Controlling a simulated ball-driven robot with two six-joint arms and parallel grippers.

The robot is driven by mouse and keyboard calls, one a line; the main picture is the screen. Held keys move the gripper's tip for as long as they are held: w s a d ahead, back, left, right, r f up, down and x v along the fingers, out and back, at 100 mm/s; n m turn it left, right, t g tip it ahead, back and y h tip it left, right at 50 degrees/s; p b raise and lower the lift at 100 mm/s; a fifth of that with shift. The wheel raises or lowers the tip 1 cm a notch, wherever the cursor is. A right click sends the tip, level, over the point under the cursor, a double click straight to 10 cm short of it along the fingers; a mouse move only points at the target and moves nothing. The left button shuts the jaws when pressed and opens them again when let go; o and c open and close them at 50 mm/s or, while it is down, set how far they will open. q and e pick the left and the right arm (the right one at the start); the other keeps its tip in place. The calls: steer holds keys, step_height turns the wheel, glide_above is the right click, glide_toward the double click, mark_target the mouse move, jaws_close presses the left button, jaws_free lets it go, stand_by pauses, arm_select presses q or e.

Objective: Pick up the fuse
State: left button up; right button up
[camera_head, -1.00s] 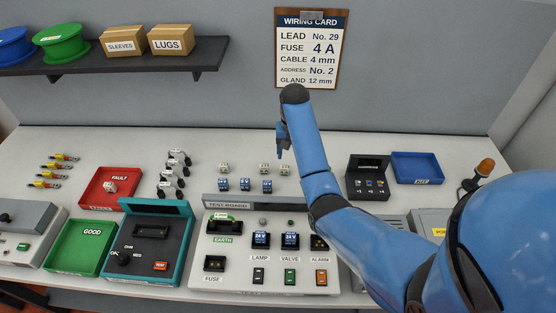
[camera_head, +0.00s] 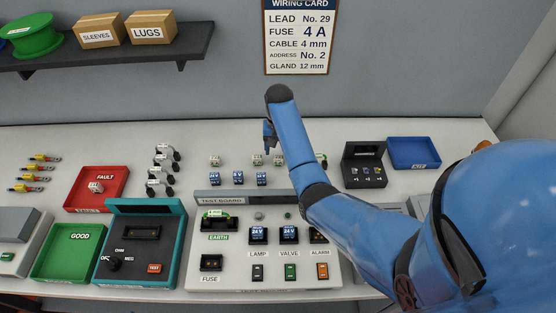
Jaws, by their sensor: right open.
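Small pale blocks that look like fuses stand in a row at the back of the table: one at the left (camera_head: 215,160), one in the middle (camera_head: 257,160) and one at the right (camera_head: 279,160). Their ratings are too small to read. Another similar pale block (camera_head: 96,188) lies in the red FAULT tray. My right gripper (camera_head: 267,150) is open and points down at the row, close to the middle and right blocks. I cannot tell its height above them. The FUSE socket (camera_head: 211,263) is on the test board's front left. My left gripper is not in view.
The wiring card (camera_head: 300,36) on the wall reads FUSE 4 A. Several blue 24 V blocks (camera_head: 238,178) stand just in front of the pale row. The test board (camera_head: 205,235), teal tester (camera_head: 180,250), green GOOD tray (camera_head: 48,262) and blue KIT tray (camera_head: 414,165) surround it.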

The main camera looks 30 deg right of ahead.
mark_target(278, 156)
step_height(278, 156, down, 3)
steer(key=shift+s+a+f+p, duration=0.1)
steer(key=shift+a+p, duration=0.05)
steer(key=shift+p, duration=0.2)
steer(key=shift+f, duration=0.4)
steer(key=c, duration=1)
steer(key=shift+r, duration=0.15)
steer(key=shift+c, duration=0.2)
